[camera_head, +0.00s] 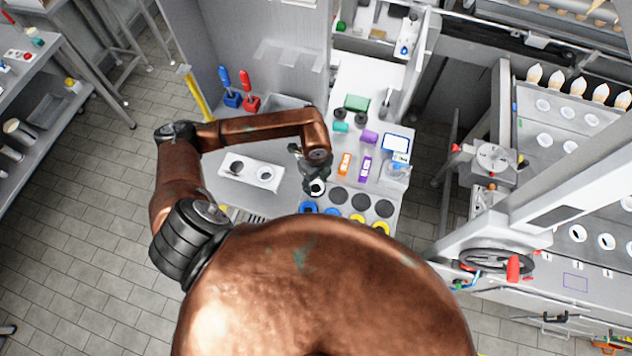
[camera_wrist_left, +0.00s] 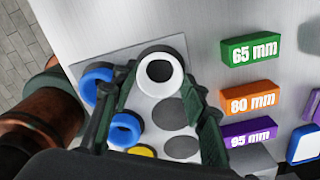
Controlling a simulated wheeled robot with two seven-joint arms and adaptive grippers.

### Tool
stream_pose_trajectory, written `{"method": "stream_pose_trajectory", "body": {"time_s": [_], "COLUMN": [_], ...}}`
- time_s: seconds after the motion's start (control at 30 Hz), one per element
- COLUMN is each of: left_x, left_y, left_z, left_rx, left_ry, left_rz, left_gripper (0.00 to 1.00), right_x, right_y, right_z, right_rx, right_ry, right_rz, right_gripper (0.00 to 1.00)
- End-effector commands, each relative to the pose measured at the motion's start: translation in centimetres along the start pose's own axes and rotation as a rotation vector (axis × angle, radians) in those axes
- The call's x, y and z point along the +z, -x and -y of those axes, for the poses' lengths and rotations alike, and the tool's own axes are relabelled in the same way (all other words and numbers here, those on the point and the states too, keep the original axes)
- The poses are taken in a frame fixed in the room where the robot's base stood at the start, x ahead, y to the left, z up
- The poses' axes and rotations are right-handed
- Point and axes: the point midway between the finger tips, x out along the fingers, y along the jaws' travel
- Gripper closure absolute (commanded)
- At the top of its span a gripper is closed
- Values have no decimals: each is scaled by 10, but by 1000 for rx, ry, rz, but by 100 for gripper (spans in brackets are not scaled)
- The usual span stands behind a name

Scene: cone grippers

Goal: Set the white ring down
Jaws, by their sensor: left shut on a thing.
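The white ring (camera_wrist_left: 162,90) with a dark hole is between the two fingers of my left gripper (camera_wrist_left: 157,80), which is shut on it. In the head view the white ring (camera_head: 317,193) shows at the tips of the left gripper (camera_head: 313,182). It is over the far end of a grey plate (camera_wrist_left: 152,108) with dark round spots. I cannot tell whether the ring touches the plate or hangs just above it. Bare dark spots (camera_wrist_left: 178,112) lie beside it. My right gripper is not in view.
Blue rings (camera_wrist_left: 97,72) and a yellow ring (camera_wrist_left: 143,151) are close to the left gripper. Green (camera_wrist_left: 252,51), orange (camera_wrist_left: 250,99) and purple (camera_wrist_left: 248,132) size labels stand to the right. A white tray (camera_head: 251,173) with round holes lies left of the gripper.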

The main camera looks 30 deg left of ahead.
Motion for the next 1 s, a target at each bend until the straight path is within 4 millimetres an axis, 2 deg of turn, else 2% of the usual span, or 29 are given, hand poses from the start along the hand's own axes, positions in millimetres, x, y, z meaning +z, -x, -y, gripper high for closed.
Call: {"method": "stream_pose_trajectory", "body": {"time_s": [0.2,0.23,0.47,0.77,0.87,1.0], "left_x": [0,0,0,0,1,1], "left_y": [-4,-3,-3,-1,6,29], "left_z": [0,0,0,0,1,1], "left_rx": [0,0,0,0,-3,-5], "left_ry": [0,0,1,1,0,-1], "left_rz": [0,0,0,1,1,3], "left_gripper": [73,57,42,42,42,42], "right_x": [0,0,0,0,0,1], "right_y": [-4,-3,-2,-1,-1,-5], "right_z": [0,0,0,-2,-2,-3], "right_rx": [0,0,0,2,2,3], "right_ry": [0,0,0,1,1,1], "right_rz": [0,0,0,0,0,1], "right_gripper": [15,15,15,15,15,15]}}
